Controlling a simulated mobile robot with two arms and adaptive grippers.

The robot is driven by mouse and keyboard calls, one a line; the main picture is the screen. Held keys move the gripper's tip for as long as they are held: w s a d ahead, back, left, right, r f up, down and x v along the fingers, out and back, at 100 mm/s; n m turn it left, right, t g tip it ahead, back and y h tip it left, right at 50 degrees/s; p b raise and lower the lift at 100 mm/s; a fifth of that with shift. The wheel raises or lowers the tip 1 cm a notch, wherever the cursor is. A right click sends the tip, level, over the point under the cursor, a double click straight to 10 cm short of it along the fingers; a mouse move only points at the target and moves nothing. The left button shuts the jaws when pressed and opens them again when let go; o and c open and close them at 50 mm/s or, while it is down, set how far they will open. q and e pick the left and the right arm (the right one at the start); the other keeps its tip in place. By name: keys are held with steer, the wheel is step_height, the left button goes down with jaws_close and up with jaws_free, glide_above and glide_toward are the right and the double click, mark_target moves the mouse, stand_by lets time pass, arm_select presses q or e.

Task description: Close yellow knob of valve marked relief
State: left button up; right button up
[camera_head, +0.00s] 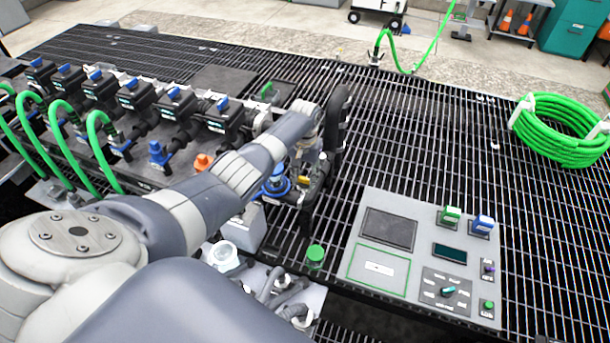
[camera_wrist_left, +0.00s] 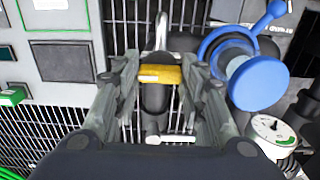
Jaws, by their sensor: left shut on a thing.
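The yellow knob (camera_wrist_left: 158,75) shows in the left wrist view as a short yellow bar between two grey fingers. My left gripper (camera_wrist_left: 163,85) is shut on it, with one finger at each side. In the head view my left arm reaches over the manifold, and my left gripper (camera_head: 325,158) is small and dark beside the pipework. I cannot read a relief label. My right gripper is in neither view.
A round gauge (camera_wrist_left: 270,135) is close to the right finger. A control panel (camera_head: 420,255) lies right of the pipework. Several black valves with blue tops (camera_head: 135,95) line the left side. A green hose coil (camera_head: 560,130) lies far right. The grating between is clear.

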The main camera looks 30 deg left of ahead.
mark_target(305, 178)
arm_select(q)
steer(key=o, duration=1.1)
steer(key=shift+c, duration=0.2)
step_height(305, 178, up, 12)
